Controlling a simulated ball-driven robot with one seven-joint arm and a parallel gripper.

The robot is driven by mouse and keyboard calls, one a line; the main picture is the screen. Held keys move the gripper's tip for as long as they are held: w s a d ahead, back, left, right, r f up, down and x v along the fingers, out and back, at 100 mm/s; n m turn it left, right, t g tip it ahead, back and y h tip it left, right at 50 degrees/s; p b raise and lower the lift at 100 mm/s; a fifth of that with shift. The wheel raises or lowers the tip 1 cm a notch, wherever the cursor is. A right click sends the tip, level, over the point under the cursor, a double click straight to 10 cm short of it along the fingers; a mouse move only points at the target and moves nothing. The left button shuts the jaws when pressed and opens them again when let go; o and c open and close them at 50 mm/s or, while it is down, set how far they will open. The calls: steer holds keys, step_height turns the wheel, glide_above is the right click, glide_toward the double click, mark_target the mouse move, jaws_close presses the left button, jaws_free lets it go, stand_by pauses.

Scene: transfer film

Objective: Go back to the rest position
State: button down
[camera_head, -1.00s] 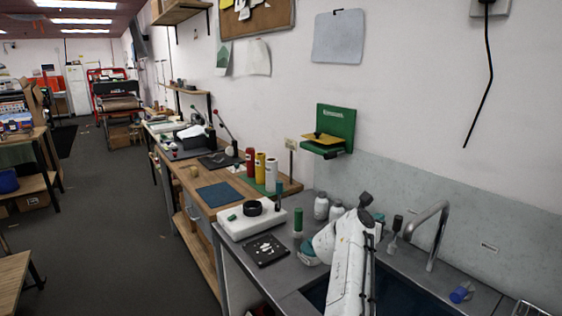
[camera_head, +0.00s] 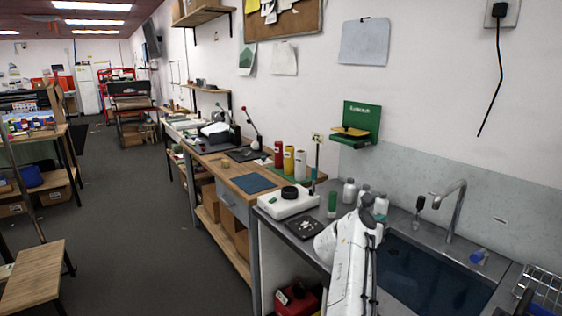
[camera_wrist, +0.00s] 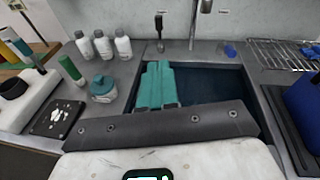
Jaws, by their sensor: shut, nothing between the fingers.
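In the wrist view my gripper (camera_wrist: 158,66) shows as two teal fingers pressed together, in front of a dark bolted bar. They are shut with nothing between them, and appear over the dark blue sink basin (camera_wrist: 212,88). In the head view my white arm (camera_head: 352,268) reaches up from the bottom, over the grey counter beside the sink (camera_head: 420,275). The gripper cannot be made out clearly there.
A teal-lidded jar (camera_wrist: 104,90), a green tube (camera_wrist: 70,68), white bottles (camera_wrist: 103,44) and a black plate (camera_wrist: 57,118) stand left of the sink. The tap (camera_head: 456,205) rises behind it; a wire rack (camera_head: 540,288) is at right. Open floor (camera_head: 125,220) lies left.

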steer(key=s+d+n+t+y, duration=0.55)
steer(key=n+t, duration=0.35)
steer(key=n, duration=0.8)
steer(key=s+a+f+n+g+y, duration=0.25)
steer(key=s+f+n+y, duration=0.25)
steer(key=s+f+n, duration=0.35)
steer(key=s+a+f+n+g+y, duration=0.2)
steer(key=s+f+n+g+y, duration=0.25)
steer(key=s+f+n, duration=0.45)
steer(key=s+f+n+g+h, duration=0.1)
steer(key=s+f+n+g, duration=0.25)
steer(key=s, duration=0.55)
steer(key=s+f+n+g+h, duration=0.1)
steer(key=s+f+n+g, duration=0.3)
steer(key=s, duration=0.6)
steer(key=s+f+n+g+h+b, duration=0.1)
steer(key=s+g, duration=0.3)
steer(key=s, duration=1.3)
steer(key=shift+f+h, duration=0.3)
steer(key=shift+f, duration=0.05)
